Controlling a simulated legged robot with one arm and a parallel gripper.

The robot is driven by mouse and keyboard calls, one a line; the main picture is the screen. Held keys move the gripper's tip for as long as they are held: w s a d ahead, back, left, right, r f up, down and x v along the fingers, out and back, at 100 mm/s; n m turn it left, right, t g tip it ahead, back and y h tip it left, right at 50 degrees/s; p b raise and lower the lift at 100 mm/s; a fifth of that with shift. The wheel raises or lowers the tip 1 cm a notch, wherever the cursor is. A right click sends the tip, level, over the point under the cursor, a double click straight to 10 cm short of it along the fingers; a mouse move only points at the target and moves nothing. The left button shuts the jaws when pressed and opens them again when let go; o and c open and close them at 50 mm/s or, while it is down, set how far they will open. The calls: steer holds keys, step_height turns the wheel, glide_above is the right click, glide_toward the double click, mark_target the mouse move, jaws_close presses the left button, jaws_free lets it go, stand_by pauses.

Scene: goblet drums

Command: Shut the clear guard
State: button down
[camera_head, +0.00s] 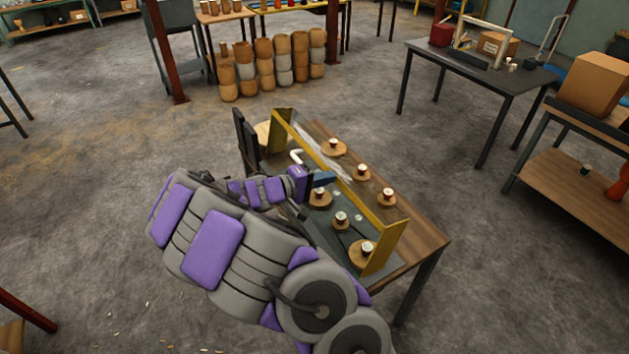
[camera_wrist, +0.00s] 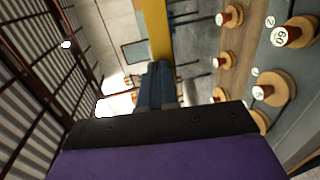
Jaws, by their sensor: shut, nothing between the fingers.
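The clear guard stands on the wooden-topped table (camera_head: 425,238) in the head view. It has a yellow bar (camera_head: 352,194) along its length, yellow end pieces and a see-through pane with pale glare. The yellow bar also shows in the wrist view (camera_wrist: 156,28), just beyond my fingertips. My gripper (camera_head: 330,178) has blue fingers, shut and empty, at the middle of the bar. The fingers also show together in the wrist view (camera_wrist: 160,75). I cannot tell whether they touch the bar. The guard's exact angle is unclear.
Several round wooden pieces with white-topped knobs, such as one at the near end (camera_head: 361,252), sit on both sides of the bar. A dark chair-like frame (camera_head: 245,140) is at the table's left end. Goblet drums (camera_head: 265,68) are stacked behind. Floor right of the table is clear.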

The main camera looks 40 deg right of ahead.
mark_target(349, 174)
steer(key=d+y+p, duration=0.1)
steer(key=d, duration=0.1)
steer(key=s+d+y+p, duration=0.1)
steer(key=d, duration=0.1)
steer(key=s+d+t+y+p, duration=0.1)
steer(key=d+y, duration=0.1)
steer(key=shift+f, duration=0.35)
steer(key=s+d+f+y, duration=0.1)
steer(key=d+f+y, duration=0.1)
steer(key=d+f, duration=0.5)
steer(key=s+d+f+t+y, duration=0.1)
steer(key=s+d+f+y, duration=0.1)
steer(key=d+f, duration=0.5)
step_height(349, 174, down, 5)
steer(key=shift+y, duration=0.8)
steer(key=shift+a, duration=0.15)
